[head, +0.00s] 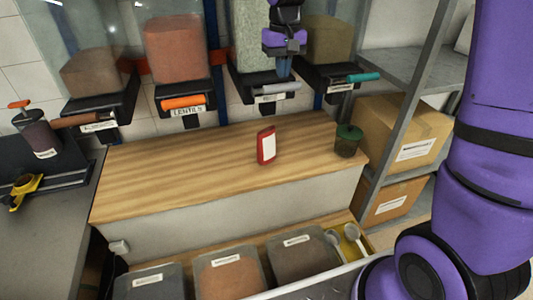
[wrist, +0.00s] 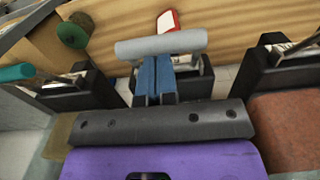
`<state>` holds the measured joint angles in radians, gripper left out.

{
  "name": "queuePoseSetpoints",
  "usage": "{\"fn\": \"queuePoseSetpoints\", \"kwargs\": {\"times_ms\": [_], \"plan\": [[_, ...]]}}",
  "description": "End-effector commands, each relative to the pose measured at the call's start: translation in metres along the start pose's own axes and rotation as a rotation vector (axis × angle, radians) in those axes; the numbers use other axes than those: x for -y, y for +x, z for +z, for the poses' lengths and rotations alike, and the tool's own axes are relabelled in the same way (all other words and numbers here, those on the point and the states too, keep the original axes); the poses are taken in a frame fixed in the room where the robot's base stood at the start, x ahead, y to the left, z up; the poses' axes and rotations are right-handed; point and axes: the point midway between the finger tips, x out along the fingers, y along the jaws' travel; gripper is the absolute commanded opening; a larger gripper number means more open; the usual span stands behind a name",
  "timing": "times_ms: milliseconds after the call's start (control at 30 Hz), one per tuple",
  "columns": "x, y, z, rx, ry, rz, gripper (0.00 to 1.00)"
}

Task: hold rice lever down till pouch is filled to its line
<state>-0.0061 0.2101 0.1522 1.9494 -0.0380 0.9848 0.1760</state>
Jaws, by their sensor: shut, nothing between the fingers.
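The dispenser with pale grain (head: 252,45) has a grey lever (head: 280,89) at its front; its label is too small to read. My gripper (head: 284,74) is shut and empty, with its blue fingers just behind and above that lever. In the wrist view the fingertips (wrist: 155,62) reach the edge of the grey lever (wrist: 160,44); I cannot tell whether they touch it. The pouch (head: 266,145), red with a white face, stands upright on the wooden counter, in front of and below the dispenser. It also shows in the wrist view (wrist: 168,20). No fill level is discernible.
Neighbouring dispensers have an orange lever (head: 183,102), a brown lever (head: 79,120) and a teal lever (head: 363,77). A green-lidded jar (head: 347,141) stands right of the pouch. The wooden counter (head: 170,165) is clear to the left. An open drawer with bins (head: 231,275) lies below.

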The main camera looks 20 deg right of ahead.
Motion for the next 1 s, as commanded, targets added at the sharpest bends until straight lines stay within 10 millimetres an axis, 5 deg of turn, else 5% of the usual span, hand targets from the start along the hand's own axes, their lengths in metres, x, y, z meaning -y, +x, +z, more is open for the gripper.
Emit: {"fn": "queuePoseSetpoints", "kwargs": {"times_ms": [1000], "plan": [[0.000,0.019,0.000,0.000,0.000,0.000,0.00]]}}
